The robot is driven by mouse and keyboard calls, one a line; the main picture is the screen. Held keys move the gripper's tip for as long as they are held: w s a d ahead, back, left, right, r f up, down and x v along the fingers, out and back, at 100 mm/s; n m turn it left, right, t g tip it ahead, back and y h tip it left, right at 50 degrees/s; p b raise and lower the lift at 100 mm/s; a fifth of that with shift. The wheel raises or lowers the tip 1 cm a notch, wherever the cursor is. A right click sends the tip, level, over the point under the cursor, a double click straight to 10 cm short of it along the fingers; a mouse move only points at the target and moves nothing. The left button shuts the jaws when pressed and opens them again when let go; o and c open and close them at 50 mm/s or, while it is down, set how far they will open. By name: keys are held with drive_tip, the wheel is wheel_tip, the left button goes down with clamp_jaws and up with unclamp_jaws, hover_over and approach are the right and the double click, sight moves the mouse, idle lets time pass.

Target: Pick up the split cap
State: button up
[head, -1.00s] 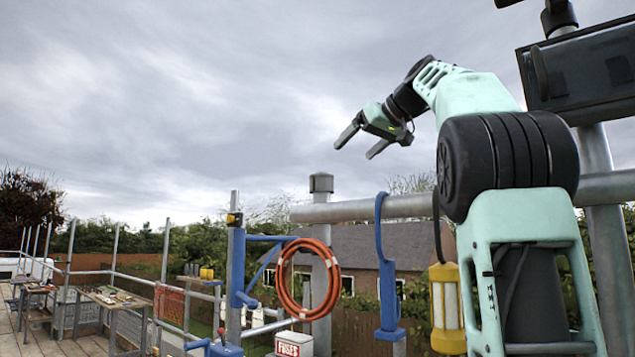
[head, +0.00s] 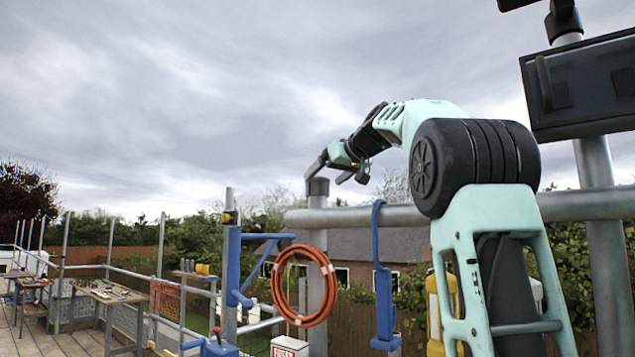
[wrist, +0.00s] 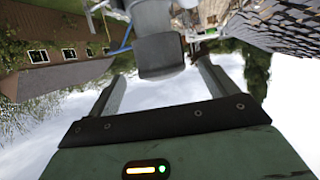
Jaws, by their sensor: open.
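A dark grey cap (head: 318,187) sits on top of an upright grey post. In the wrist view the cap (wrist: 161,57) shows large, just ahead of my gripper and between the lines of the two fingers. No split in it can be made out, so I cannot tell for sure that it is the split cap. My gripper (head: 327,175) is open and empty, its fingers pointing down and left close above the cap. In the wrist view my gripper (wrist: 160,70) has a finger to each side of the cap; I cannot tell whether they touch it.
A thick horizontal rail (head: 410,216) runs right from the post. An orange hose coil (head: 330,290) hangs on the post below the cap. A blue hook-shaped hanger (head: 384,290) hangs from the rail. A workbench (head: 108,292) stands far left. Open air surrounds the post top.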

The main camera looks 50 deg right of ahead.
sight(325, 178)
drive_tip(key=p+x, duration=0.2)
drive_tip(key=x, duration=0.2)
drive_tip(key=shift+w+f, duration=0.1)
drive_tip(key=shift+f, duration=0.05)
drive_tip(key=c, duration=1.1)
drive_tip(key=shift+o, duration=0.2)
drive_tip(key=shift+r+p, duration=0.85)
drive_tip(key=shift+r, duration=4.15)
